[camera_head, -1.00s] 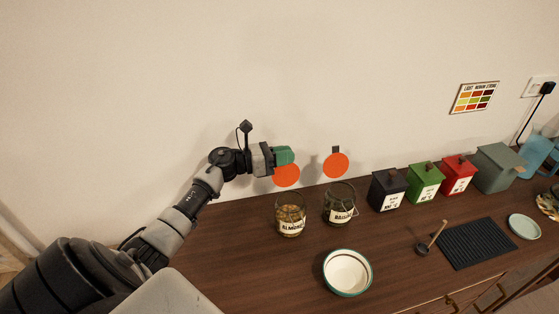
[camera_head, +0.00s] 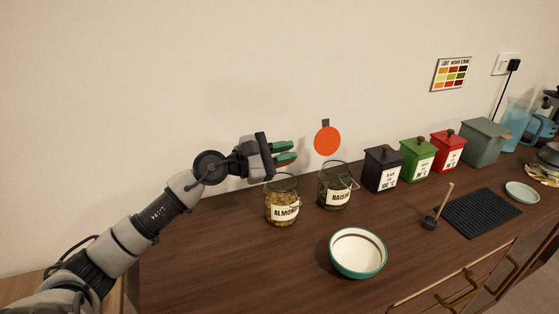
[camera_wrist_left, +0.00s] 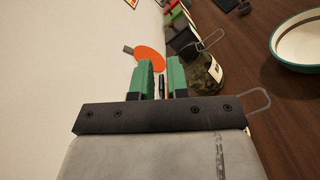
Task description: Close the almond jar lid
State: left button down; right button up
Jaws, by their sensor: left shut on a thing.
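The almond jar (camera_head: 282,203) is glass with a wire clasp and a label, standing on the wooden counter. My left gripper (camera_head: 285,153), with green fingers, is just above and behind its rim. In the left wrist view the gripper (camera_wrist_left: 161,68) is shut on a thin dark piece (camera_wrist_left: 162,86), which I take to be part of the almond lid. In the wrist view the jar body is hidden; a wire loop (camera_wrist_left: 260,101) sticks out at the right. My right gripper is not in view.
The raisin jar (camera_head: 336,187) stands close at the right, its orange lid (camera_head: 327,141) raised behind it. A white bowl (camera_head: 357,251) is in front. Black, green and red canisters (camera_head: 383,169) stand farther right. The wall is close behind; the counter's left part is clear.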

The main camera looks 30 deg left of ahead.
pick_arm(q)
jog(key=f+m+b, duration=0.1)
jog(key=b, duration=0.1)
jog(key=s+d+f+m+b, duration=0.1)
jog(key=m+b, duration=0.1)
jog(key=shift+s+d+f, duration=0.1)
jog(key=shift+d+f, duration=0.15)
jog(key=shift+f, duration=0.05)
jog(key=shift+s+d+f+m+b, duration=0.2)
jog(key=shift+d+m+b, duration=0.15)
jog(key=shift+b, duration=0.45)
jog(key=shift+s+f+m+b, duration=0.1)
jog(key=shift+f+m+b, duration=0.2)
jog(key=shift+b, duration=0.3)
jog(key=c, duration=1.7)
grip_release()
jog(key=shift+d+r, duration=0.1)
jog(key=shift+r, duration=0.15)
jog(key=o, duration=0.4)
